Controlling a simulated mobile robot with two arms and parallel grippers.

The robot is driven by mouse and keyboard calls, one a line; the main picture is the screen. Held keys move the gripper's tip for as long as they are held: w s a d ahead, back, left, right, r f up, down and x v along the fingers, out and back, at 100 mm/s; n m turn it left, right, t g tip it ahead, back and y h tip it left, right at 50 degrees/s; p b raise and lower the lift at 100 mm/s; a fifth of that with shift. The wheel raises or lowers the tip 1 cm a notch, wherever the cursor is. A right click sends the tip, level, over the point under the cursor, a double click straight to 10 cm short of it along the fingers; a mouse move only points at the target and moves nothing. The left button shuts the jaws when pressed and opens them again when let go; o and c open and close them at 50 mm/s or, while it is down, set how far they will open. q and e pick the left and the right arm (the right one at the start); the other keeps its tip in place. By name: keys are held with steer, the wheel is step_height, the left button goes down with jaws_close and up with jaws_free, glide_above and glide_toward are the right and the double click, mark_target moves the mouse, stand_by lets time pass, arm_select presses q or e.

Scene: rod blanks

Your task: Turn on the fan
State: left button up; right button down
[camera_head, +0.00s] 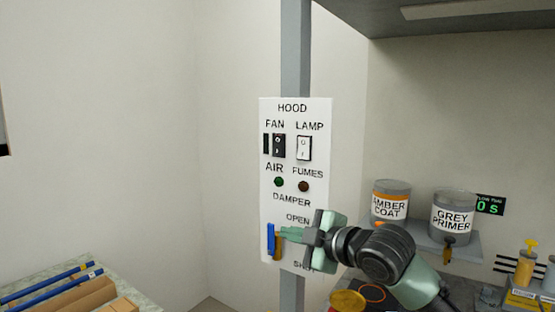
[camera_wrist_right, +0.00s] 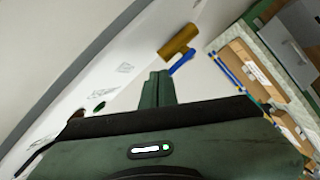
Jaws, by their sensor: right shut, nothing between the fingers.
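The white HOOD panel (camera_head: 313,112) is on a grey post. Its black FAN switch (camera_head: 278,146) is at the upper left, with a dark strip beside it. I cannot tell its position for certain. The white LAMP switch (camera_head: 304,148) is to its right. Below are a green AIR light (camera_head: 278,182) and a brown FUMES light (camera_head: 303,186). The blue DAMPER handle (camera_head: 270,238) is low on the panel, beside the fingertips of my right gripper (camera_head: 287,234). The right gripper (camera_wrist_right: 158,87) is shut and empty; the handle (camera_wrist_right: 182,60) shows just past its fingertips. Contact is unclear. My left gripper is out of view.
AMBER COAT (camera_head: 390,207) and GREY PRIMER (camera_head: 453,218) cans stand on a shelf to the right. A bench (camera_head: 60,275) with blue rods and brown boxes is at lower left. The wall left of the panel is bare, with free room before it.

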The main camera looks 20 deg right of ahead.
mark_target(281, 155)
steer(key=s+r+n+t+y, duration=0.1)
steer(key=s+r, duration=0.3)
steer(key=r, duration=0.5)
steer(key=s+r+n+y, duration=0.1)
steer(key=s+r+n, duration=0.3)
steer(key=r, duration=0.4)
steer(key=shift+s+r+n+t+b, duration=0.2)
steer(key=shift+r+n+t+b, duration=0.1)
steer(key=shift+r+t, duration=0.1)
steer(key=shift+w+a, duration=0.1)
steer(key=w+p, duration=0.1)
steer(key=w, duration=0.2)
steer(key=w+a+p, duration=0.1)
steer(key=w+p, duration=0.1)
steer(key=w, duration=0.2)
steer(key=w+p, duration=0.1)
steer(key=w, duration=0.3)
steer(key=shift+a+f, duration=0.25)
steer(key=shift+f, duration=0.1)
steer(key=shift+w+d+f+p, duration=0.1)
steer(key=shift+w+d+p, duration=0.1)
steer(key=shift+d+p, duration=0.15)
steer(key=shift+w, duration=0.1)
